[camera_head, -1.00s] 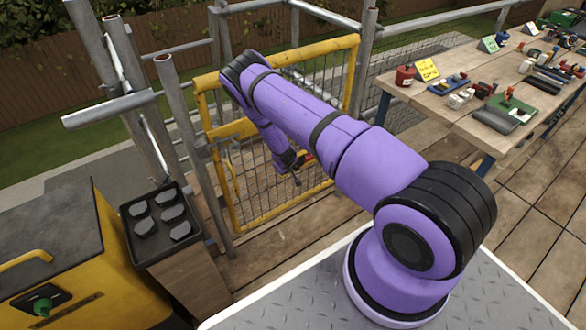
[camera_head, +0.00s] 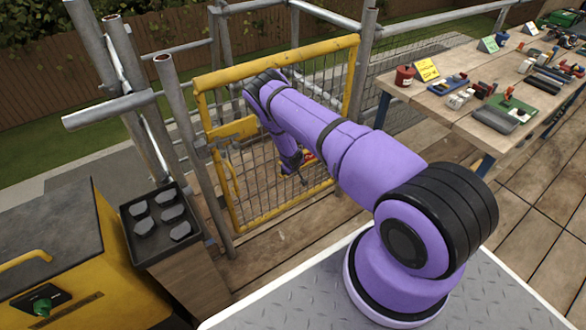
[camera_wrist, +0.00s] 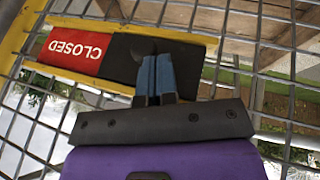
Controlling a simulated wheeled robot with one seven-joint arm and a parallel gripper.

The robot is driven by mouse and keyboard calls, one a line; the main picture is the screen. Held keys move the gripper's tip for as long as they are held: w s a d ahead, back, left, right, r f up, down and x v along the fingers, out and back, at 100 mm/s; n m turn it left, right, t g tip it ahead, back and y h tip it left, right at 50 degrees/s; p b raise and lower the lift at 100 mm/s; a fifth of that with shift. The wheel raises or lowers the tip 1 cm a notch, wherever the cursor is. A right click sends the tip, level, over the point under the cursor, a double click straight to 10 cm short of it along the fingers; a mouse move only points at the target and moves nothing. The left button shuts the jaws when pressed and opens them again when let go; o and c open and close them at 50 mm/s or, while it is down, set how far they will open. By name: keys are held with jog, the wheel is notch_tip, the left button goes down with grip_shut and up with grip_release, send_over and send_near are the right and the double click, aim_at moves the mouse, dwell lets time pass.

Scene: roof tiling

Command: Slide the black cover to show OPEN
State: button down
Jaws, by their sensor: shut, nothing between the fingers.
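The black cover (camera_wrist: 122,60) shows in the wrist view beside a red panel (camera_wrist: 75,48) with the white word CLOSED, which looks upside down and tilted there. The cover leaves the red panel bare and hides whatever lies behind it. Both sit in a yellow frame on the wire mesh. My gripper (camera_wrist: 156,60) is shut, with its blue fingertips over the cover; I cannot tell whether they touch it. In the head view my gripper (camera_head: 303,179) is at the gate's mesh, just below a bit of the red panel (camera_head: 310,155). No OPEN word is visible.
The yellow mesh gate (camera_head: 280,205) stands between scaffold poles (camera_head: 185,140). A workbench (camera_head: 440,108) with tools is at the right. A black tray (camera_head: 133,243) with dark pieces stands at the lower left, beside a yellow machine (camera_head: 110,270).

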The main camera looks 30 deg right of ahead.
jog(key=d, duration=1.3)
jog(key=shift+w+d, duration=0.15)
jog(key=shift+w, duration=0.15)
